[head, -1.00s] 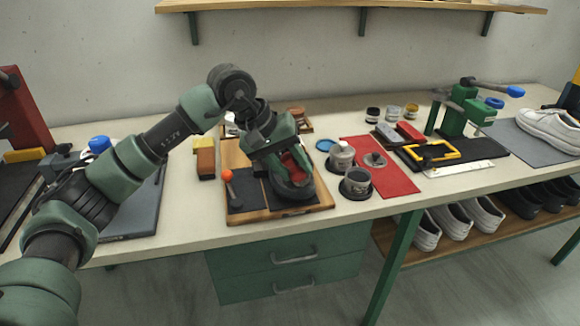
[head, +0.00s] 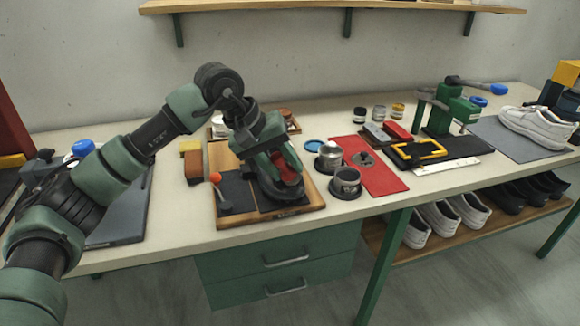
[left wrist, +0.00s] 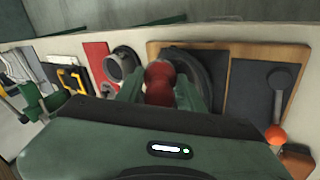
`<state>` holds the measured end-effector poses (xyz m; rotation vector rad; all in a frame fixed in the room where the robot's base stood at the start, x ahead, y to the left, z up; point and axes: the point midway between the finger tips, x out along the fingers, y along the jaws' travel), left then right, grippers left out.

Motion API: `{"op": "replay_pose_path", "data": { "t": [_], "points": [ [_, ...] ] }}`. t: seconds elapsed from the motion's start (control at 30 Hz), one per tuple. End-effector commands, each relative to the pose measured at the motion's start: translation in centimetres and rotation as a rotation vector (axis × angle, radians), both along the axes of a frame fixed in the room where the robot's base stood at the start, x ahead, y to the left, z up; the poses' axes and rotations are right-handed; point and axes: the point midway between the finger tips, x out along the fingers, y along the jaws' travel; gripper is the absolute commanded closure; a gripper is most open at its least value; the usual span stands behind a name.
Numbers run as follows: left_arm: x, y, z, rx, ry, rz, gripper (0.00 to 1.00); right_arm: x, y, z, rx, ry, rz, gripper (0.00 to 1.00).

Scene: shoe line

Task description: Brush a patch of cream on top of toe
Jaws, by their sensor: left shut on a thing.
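My left gripper (head: 284,178) is over the right part of the wooden board (head: 240,222), pointing down. It is shut on a red, rounded handle (left wrist: 159,82), which shows between its green fingers in the left wrist view; it looks like a brush handle. Its bristle end and any cream on it are hidden. A dark shoe (left wrist: 207,72) appears to lie on the board right beside and under the gripper. The gripper hides most of it in the head view, and I cannot tell whether the brush touches the toe. My right gripper is not in view.
An orange-knobbed lever (head: 216,178) rises at the board's left. A white shoe (head: 536,127) sits far right.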

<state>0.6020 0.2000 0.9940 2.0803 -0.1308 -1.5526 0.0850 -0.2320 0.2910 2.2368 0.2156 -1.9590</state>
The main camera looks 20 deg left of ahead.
Motion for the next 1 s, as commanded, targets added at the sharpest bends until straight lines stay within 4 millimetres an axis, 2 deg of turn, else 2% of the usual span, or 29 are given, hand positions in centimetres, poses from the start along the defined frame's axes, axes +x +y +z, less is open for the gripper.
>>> {"op": "replay_pose_path", "data": {
  "t": [0.03,0.53,0.67,1.0],
  "points": [
    [-0.2,0.5,-1.1,0.001,-0.001,0.002,1.00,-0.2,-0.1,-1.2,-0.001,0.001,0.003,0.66],
    [-0.8,1.0,-0.9,0.001,0.000,-0.001,1.00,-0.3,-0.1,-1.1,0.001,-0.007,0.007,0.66],
    [-0.9,0.9,-0.2,0.002,0.000,-0.002,1.00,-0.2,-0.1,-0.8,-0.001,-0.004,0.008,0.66],
    [-2.0,0.2,3.0,0.001,-0.001,0.000,1.00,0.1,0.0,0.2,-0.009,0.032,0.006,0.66]
  ]
}}
